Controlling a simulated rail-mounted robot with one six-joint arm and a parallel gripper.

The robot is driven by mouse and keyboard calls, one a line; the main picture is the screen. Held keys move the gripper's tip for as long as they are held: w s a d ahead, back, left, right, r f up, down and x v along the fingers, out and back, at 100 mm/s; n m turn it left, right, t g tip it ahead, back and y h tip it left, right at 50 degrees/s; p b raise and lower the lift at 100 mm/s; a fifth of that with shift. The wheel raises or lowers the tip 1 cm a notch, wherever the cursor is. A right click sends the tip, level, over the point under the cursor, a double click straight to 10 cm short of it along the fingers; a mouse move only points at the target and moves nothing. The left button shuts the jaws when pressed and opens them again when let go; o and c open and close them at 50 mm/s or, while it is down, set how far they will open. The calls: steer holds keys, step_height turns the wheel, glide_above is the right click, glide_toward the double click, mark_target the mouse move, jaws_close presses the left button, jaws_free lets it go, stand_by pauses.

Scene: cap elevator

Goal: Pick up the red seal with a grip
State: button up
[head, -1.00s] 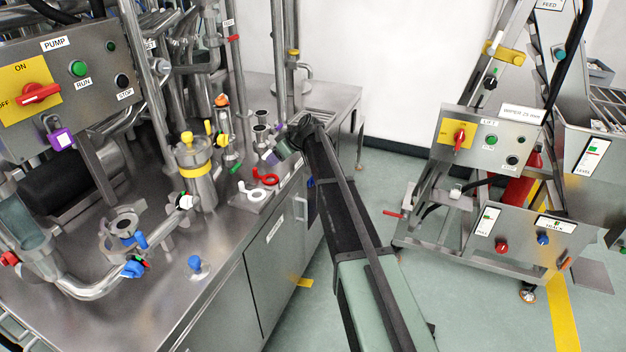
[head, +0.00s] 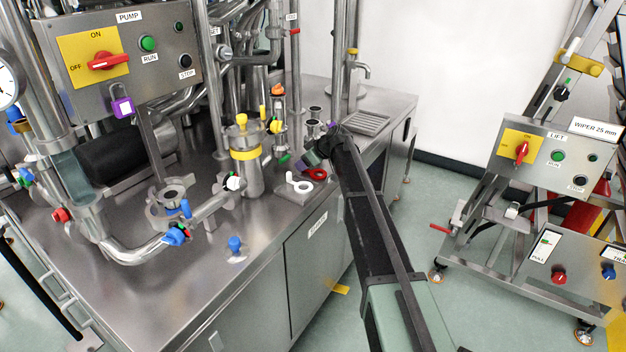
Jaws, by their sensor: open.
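The red seal (head: 316,174) is a small ring with a tab, lying on a pale plate at the right side of the steel bench top. A white seal (head: 299,186) of similar shape lies just left of and in front of it. My gripper (head: 304,162) is just above and left of the red seal in the picture, with its dark wrist and arm coming in from the lower right. Its jaws are open and empty. The fingertips are small and partly dark, and I cannot tell their exact height above the seal. The red seal's far edge is close to the gripper in the picture.
A steel vessel with a yellow band (head: 245,152) stands left of the seals. Steel pipe fittings (head: 313,118) stand behind them. A blue-capped item (head: 236,245) sits on the bench's front area. The bench top (head: 190,285) in front is mostly clear.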

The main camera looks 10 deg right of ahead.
steer(key=shift+w+a+f, duration=0.2)
steer(key=shift+f, duration=0.2)
steer(key=shift+r, duration=0.2)
steer(key=shift+c, duration=0.3)
jaws_close()
step_height(320, 180, up, 20)
steer(key=p, duration=2)
steer(key=shift+d, duration=0.15)
